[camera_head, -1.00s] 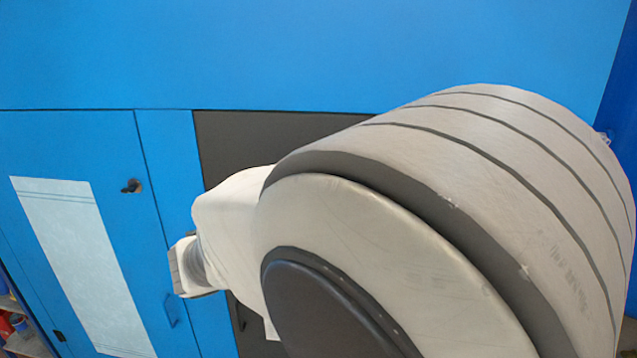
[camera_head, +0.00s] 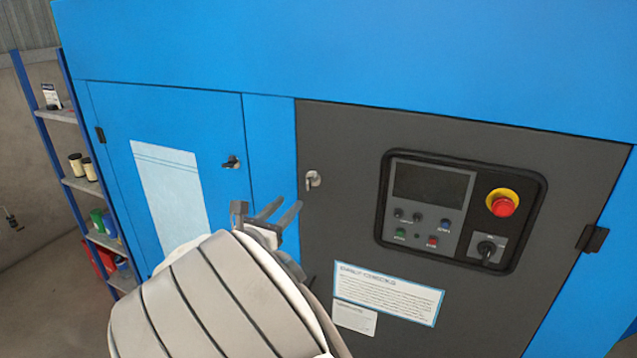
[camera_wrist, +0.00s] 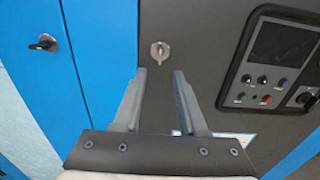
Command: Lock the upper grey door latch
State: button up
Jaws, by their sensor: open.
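The upper grey door latch (camera_head: 313,179) is a small silver latch near the upper left edge of the dark grey door (camera_head: 345,135). In the wrist view the latch (camera_wrist: 159,51) lies just beyond my fingertips, roughly in line with the gap between them. My gripper (camera_head: 277,209) is open and empty, below and left of the latch in the head view. In the wrist view my gripper (camera_wrist: 163,73) shows two separated fingers pointing towards the door. They appear apart from the latch.
A black latch (camera_head: 231,163) sits on the blue door at left. A control panel (camera_head: 455,210) with a red emergency button (camera_head: 502,204) is on the grey door at right. Shelves (camera_head: 88,185) stand at far left. My arm hides the lower doors.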

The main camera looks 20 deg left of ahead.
aim_at(307, 184)
jog(key=w+p, duration=0.1)
jog(key=w, duration=0.8)
jog(key=shift+w, duration=0.25)
grip_shut()
